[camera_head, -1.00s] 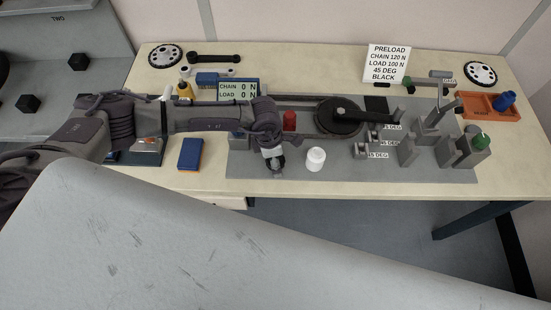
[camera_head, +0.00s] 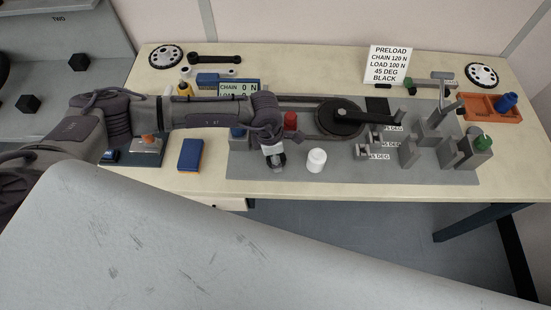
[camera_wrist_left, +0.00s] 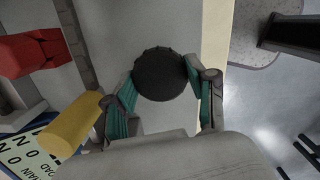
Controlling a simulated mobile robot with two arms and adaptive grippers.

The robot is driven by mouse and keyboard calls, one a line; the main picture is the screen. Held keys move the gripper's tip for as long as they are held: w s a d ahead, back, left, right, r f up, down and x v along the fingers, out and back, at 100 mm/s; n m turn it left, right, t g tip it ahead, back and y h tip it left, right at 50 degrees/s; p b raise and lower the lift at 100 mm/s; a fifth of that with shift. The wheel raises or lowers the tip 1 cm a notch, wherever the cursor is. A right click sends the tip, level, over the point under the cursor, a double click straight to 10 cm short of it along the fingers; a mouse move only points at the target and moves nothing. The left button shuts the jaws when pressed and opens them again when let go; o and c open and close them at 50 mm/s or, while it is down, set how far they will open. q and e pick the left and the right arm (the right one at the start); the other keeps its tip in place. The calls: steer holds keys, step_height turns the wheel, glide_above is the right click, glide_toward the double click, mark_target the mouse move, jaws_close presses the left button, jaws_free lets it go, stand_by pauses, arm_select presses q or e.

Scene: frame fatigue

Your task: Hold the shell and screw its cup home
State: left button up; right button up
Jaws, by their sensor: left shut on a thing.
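My left gripper (camera_head: 274,160) is above the front left part of the grey mat. In the left wrist view, its fingers (camera_wrist_left: 160,92) are shut on a black round part (camera_wrist_left: 160,74) with a ridged rim. The part lies between the two green pads. I cannot tell whether this is the cup or the end of the shell. In the head view it is small and mostly hidden by the gripper. A white round piece (camera_head: 316,160) stands on the mat just right of the gripper, apart from it. My right gripper is not in view.
A red cylinder (camera_head: 290,121) and a black crank disc (camera_head: 340,117) are behind the gripper. Grey stands (camera_head: 410,150), a green-topped block (camera_head: 482,143) and an orange tray (camera_head: 478,106) are at the right. A yellow cylinder (camera_wrist_left: 74,128) is close to the left finger.

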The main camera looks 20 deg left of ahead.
arm_select(q)
steer(key=r, duration=0.1)
steer(key=d+r+b, duration=0.1)
steer(key=shift+s+r, duration=0.15)
steer(key=shift+r, duration=0.2)
steer(key=s+d+r+b, duration=0.2)
steer(key=d+r+b, duration=0.2)
steer(key=d, duration=0.6)
steer(key=shift+s+d+r, duration=0.15)
steer(key=shift+s+r, duration=0.1)
steer(key=shift+r, duration=1.1)
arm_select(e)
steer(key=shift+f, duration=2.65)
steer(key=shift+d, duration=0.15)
arm_select(q)
steer(key=s+a+r+m+g, duration=0.1)
steer(key=a+r+m, duration=0.3)
steer(key=a+m, duration=0.4)
steer(key=s+a+r+m+g+y, duration=0.1)
steer(key=s+a+r+m, duration=0.3)
steer(key=a+m, duration=0.5)
steer(key=m, duration=0.6)
steer(key=shift+s, duration=0.2)
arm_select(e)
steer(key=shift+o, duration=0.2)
